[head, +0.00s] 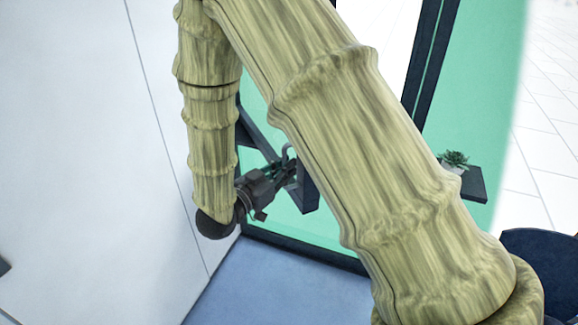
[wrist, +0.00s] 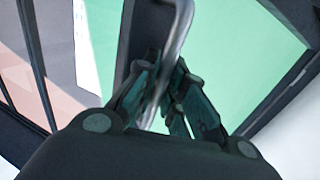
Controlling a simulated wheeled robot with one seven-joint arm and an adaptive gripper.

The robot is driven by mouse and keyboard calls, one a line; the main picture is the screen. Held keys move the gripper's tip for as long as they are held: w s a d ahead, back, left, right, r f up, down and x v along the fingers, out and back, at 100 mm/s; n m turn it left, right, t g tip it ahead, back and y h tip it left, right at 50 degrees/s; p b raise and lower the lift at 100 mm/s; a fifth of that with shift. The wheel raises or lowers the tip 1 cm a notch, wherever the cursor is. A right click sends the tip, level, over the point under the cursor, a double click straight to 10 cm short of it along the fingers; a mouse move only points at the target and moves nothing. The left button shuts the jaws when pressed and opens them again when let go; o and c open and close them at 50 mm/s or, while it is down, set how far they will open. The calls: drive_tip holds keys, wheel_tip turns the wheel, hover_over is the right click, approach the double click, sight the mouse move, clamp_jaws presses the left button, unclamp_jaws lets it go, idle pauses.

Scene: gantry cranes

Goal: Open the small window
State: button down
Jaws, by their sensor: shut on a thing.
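The small window (head: 307,190) has a dark frame and stands at an angle to the larger dark-framed glazing around it in the head view. Its dark frame (wrist: 137,35) also shows in the wrist view, with green beyond it. A grey metal handle (wrist: 181,25) is fixed to the window and curves down between my fingers. The handle (head: 287,150) shows small in the head view. My gripper (head: 285,168) is shut on the handle, with fingers on both sides of it in the wrist view (wrist: 168,100). My arm hides part of the window in the head view.
A white panelled wall (head: 90,130) stands close on the left. The floor below is blue (head: 265,280). A small potted plant (head: 455,160) sits on a dark shelf (head: 476,184) at the right. A dark rounded object (head: 540,258) is at the lower right.

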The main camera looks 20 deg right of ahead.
drive_tip(key=shift+a, duration=0.45)
drive_tip(key=c, duration=1.5)
unclamp_jaws()
drive_tip(key=shift+a, duration=0.1)
drive_tip(key=v, duration=1.1)
drive_tip(key=shift+s+a, duration=0.2)
drive_tip(key=shift+a, duration=0.15)
drive_tip(key=shift+d, duration=0.1)
